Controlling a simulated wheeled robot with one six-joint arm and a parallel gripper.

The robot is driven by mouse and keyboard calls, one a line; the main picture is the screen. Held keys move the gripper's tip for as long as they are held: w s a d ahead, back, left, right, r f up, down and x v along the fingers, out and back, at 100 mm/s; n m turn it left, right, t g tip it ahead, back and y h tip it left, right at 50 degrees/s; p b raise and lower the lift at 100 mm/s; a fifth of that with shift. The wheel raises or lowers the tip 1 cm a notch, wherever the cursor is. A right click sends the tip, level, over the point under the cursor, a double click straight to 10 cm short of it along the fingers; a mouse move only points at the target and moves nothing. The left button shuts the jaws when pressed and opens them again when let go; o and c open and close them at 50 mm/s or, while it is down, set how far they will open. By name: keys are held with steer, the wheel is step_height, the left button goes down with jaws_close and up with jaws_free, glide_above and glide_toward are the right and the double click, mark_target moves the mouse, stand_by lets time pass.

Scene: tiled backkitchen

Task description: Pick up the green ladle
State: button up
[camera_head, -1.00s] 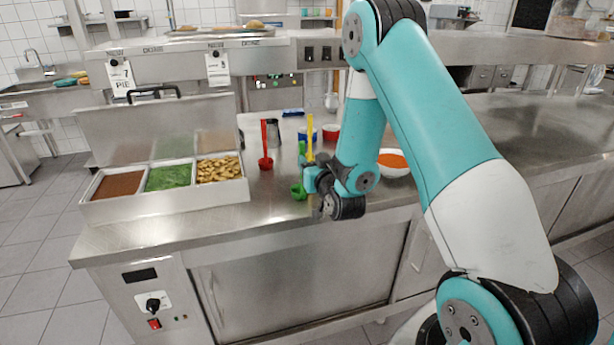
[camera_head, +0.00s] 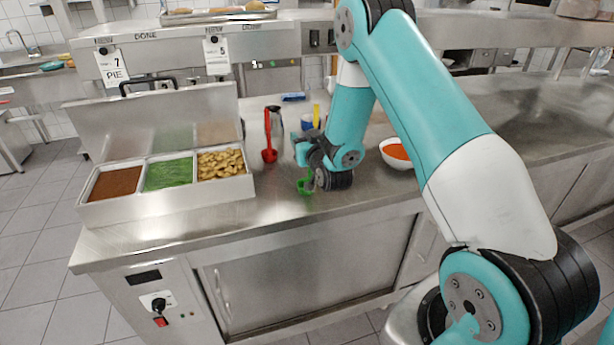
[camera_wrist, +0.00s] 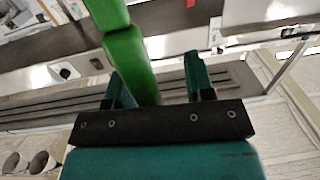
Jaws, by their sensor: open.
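The green ladle's bowl (camera_head: 305,186) shows low on the steel counter in the head view, just below my wrist. Its upper part is hidden there by my arm. In the wrist view its green handle (camera_wrist: 128,55) runs up from between my two fingers, nearer the left finger. My gripper (camera_wrist: 156,72) is open, with a clear gap between the handle and the right finger. In the head view my gripper (camera_head: 303,150) is above the counter, partly hidden by my wrist.
A yellow handle (camera_head: 316,115) shows behind my gripper. A white bowl of orange food (camera_head: 396,150) is to the right. A food tray (camera_head: 165,205) is at the left.

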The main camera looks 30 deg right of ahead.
steer(key=shift+s+d, duration=0.1)
steer(key=shift+d, duration=0.1)
steer(key=shift+c, duration=0.5)
steer(key=shift+d, duration=0.2)
jaws_close()
